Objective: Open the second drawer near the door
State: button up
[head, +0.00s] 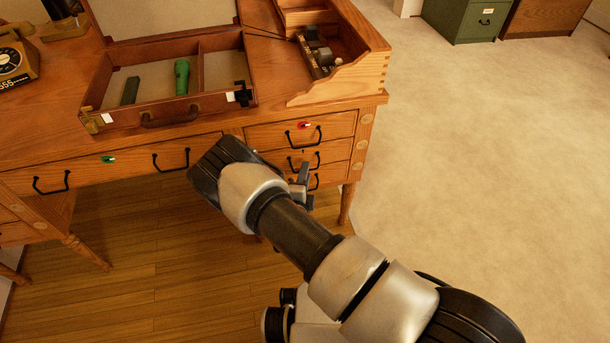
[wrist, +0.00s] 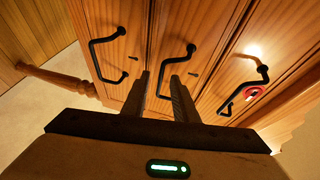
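The right drawer stack of the wooden desk shows in the head view. Its second drawer (head: 338,151) looks closed, below a top drawer with a red lock tag. In the wrist view, the second drawer's front (wrist: 205,25) is the middle panel, with a black bar handle (wrist: 166,62). My gripper (wrist: 160,80) is open, and its fingers stand on either side of this handle's bar, with gaps visible. In the head view, my gripper (head: 303,185) is at the drawer fronts, partly hidden by my arm. I cannot tell whether the fingers touch the drawer front.
The top drawer's handle (head: 303,137) and the third drawer's handle (wrist: 92,55) lie close on either side. An open briefcase (head: 150,118) and a wooden organizer (head: 345,80) stand on the desktop. A desk leg (head: 346,203) is below the stack. The floor (head: 480,160) to the right is clear.

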grip_shut()
dwell(1.4)
